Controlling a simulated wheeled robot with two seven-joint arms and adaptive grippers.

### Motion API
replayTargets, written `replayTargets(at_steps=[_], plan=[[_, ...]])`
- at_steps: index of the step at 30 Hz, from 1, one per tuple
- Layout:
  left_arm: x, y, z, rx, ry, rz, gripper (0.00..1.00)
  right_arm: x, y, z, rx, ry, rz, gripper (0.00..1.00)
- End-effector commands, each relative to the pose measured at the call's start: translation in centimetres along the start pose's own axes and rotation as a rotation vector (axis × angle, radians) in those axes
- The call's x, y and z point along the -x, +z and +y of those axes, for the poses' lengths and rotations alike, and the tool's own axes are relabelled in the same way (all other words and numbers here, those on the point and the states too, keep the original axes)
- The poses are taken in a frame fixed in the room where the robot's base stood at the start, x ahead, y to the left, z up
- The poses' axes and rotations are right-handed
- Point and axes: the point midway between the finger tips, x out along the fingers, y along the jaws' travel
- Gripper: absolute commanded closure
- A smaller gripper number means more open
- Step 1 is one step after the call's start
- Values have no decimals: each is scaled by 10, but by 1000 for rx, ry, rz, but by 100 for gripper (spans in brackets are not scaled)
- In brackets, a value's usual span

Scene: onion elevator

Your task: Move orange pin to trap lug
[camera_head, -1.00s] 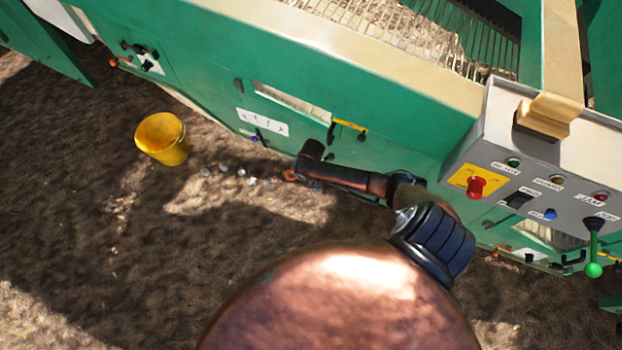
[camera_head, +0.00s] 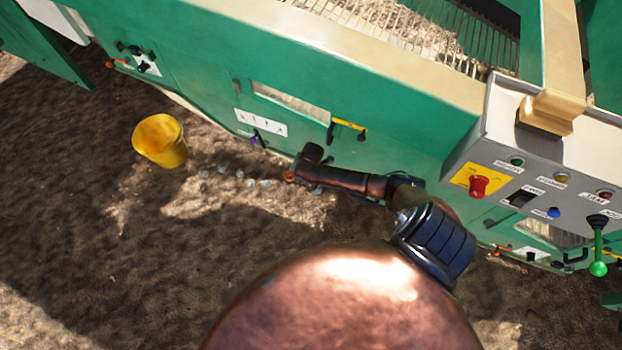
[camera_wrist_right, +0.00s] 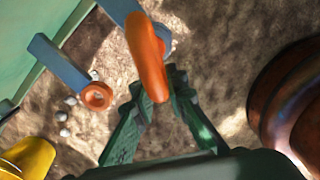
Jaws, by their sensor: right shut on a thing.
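My right gripper (camera_wrist_right: 158,88) is in the right wrist view with its two green fingers closed around the lower end of the orange pin (camera_wrist_right: 147,50). The pin points up and slightly left in that view. Close to it are two blue-grey bars on the green machine side. The left bar (camera_wrist_right: 60,65) ends in an orange ring (camera_wrist_right: 96,96) with a dark centre. The other bar (camera_wrist_right: 120,8) is partly hidden behind the pin, with an orange part at its end. I cannot tell which is the trap lug. In the head view my right arm mostly hides the gripper and pin. My left gripper is not visible.
The green machine (camera_head: 400,120) runs along the back. A yellow bucket (camera_head: 160,142) stands on the soil at left, near several small pale pieces (camera_head: 238,173). A grey control box (camera_head: 560,180) with a green-knobbed lever is at right. Bare soil lies in front.

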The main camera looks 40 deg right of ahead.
Motion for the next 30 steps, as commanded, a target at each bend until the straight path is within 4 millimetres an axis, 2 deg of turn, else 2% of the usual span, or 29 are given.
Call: replayTargets(at_steps=[5,6,14,23,26,30], plan=[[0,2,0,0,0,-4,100,0,0,0,0,1,0,100],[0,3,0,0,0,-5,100,0,0,0,0,1,0,85],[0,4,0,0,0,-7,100,0,0,0,0,1,0,67],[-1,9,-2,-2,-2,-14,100,2,0,0,0,0,0,67],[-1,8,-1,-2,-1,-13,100,10,0,1,1,2,1,67],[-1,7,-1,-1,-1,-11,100,31,1,1,2,3,-1,67]])
